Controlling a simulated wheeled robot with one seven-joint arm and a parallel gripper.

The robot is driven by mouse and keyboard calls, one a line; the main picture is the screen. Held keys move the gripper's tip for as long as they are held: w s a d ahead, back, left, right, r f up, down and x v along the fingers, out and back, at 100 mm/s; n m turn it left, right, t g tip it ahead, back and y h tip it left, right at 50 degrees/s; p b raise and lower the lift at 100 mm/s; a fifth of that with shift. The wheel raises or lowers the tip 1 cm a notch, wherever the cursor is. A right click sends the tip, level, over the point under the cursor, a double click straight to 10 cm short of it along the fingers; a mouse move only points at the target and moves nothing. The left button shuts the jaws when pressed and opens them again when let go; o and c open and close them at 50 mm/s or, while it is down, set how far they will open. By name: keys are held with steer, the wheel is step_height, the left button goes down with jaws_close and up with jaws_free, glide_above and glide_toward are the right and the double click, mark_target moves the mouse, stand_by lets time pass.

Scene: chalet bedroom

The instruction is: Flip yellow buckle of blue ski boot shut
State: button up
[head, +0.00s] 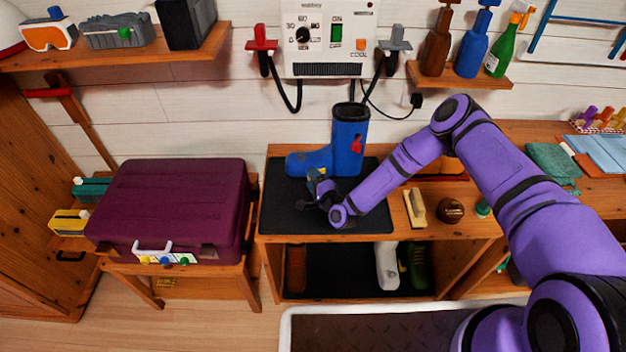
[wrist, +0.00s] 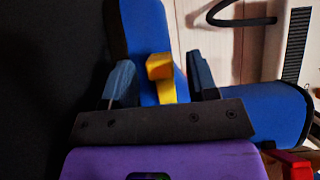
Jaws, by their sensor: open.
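The blue ski boot (head: 349,135) stands upright on a black mat on the wooden bench, its toe to the left. It also fills much of the wrist view (wrist: 145,30). The yellow buckle (wrist: 160,68) sticks out from the boot in the wrist view. It lies between the two dark blue fingers of my gripper (wrist: 161,82), with a visible gap on each side. My gripper is open and holds nothing. In the head view my gripper (head: 317,182) is low beside the near side of the boot and largely hides the buckle.
A red part (head: 356,145) sits on the boot's shaft. The black mat (head: 285,212) is bare around the boot. A brush (head: 415,208) and a brown round object (head: 450,210) lie to the right. A maroon case (head: 175,205) stands left. A wall panel (head: 331,35) hangs behind.

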steer(key=shift+c, duration=0.4)
steer(key=c, duration=0.8)
steer(key=shift+w+a+m+t+h, duration=0.2)
steer(key=shift+m+t+h, duration=0.15)
steer(key=shift+m+h, duration=0.25)
steer(key=shift+w+a+m+t+h, duration=0.15)
steer(key=shift+m+t+h, duration=0.25)
steer(key=shift+h, duration=0.4)
steer(key=shift+c, duration=0.2)
steer(key=o, duration=0.9)
steer(key=v, duration=1)
steer(key=shift+s+d, duration=0.15)
steer(key=shift+s, duration=0.2)
